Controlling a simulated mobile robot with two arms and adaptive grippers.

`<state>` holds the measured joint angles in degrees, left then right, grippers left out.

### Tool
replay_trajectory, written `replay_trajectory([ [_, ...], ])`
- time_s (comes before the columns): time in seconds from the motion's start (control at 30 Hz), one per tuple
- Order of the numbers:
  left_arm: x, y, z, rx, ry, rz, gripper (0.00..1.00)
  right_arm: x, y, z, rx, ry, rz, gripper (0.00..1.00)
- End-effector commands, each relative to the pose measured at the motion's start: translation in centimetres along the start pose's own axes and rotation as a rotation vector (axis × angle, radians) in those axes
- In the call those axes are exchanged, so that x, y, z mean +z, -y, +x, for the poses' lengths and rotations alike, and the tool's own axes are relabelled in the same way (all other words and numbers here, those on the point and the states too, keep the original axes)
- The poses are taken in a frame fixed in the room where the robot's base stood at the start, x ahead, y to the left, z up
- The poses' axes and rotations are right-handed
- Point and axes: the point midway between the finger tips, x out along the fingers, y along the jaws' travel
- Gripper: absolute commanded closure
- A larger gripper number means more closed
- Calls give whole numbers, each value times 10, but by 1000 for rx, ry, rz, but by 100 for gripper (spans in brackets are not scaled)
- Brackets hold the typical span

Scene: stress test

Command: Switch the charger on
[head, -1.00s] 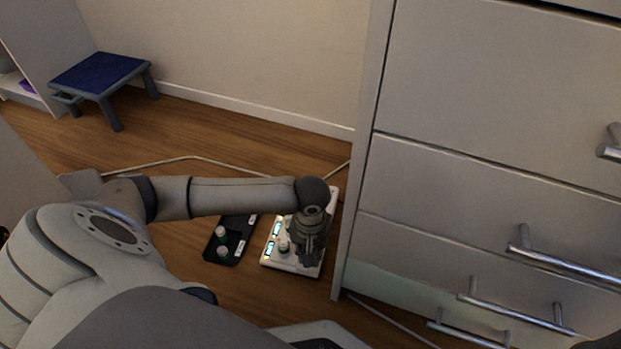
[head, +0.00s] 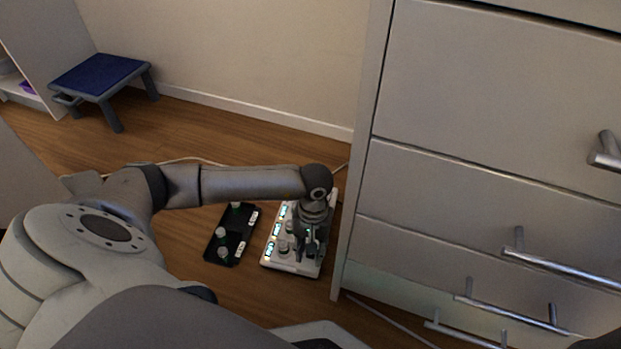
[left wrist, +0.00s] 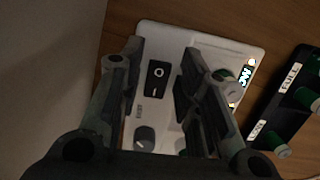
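The charger (head: 297,268) is a white box on the floor beside the drawer cabinet, with lit displays along its left side. In the left wrist view its white top (left wrist: 150,32) carries a black rocker switch (left wrist: 157,80) marked O and I and a dark round knob (left wrist: 145,138). A green-and-white battery (left wrist: 227,76) stands in it beside the right finger. My left gripper (head: 308,243) is over the charger. In the left wrist view the left gripper (left wrist: 160,55) is open, its fingers on either side of the switch. I cannot tell the switch's position.
A black tray (head: 217,251) with batteries and FULL and LOW labels lies left of the charger. The cabinet (head: 440,190) with metal handles stands close on the right. A cable runs behind along the floor. A blue-topped stool (head: 98,75) is at the far left.

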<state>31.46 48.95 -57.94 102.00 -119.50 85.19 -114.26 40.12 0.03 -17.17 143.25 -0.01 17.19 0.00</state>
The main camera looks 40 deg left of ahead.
Motion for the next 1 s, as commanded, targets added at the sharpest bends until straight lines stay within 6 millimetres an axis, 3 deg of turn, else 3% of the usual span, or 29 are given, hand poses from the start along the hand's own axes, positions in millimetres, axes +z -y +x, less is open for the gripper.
replay_trajectory([
  [0.33,0,0,-1,0,-1,0,59,2,-1,0,4,4,1,60],
  [0.47,-1,0,-11,1,-3,0,59,1,0,0,3,3,1,60],
  [0.8,-2,0,-80,2,-5,-1,59,0,0,0,1,1,1,60],
  [1.0,-1,0,-110,1,-2,0,59,0,0,0,1,0,1,60],
])
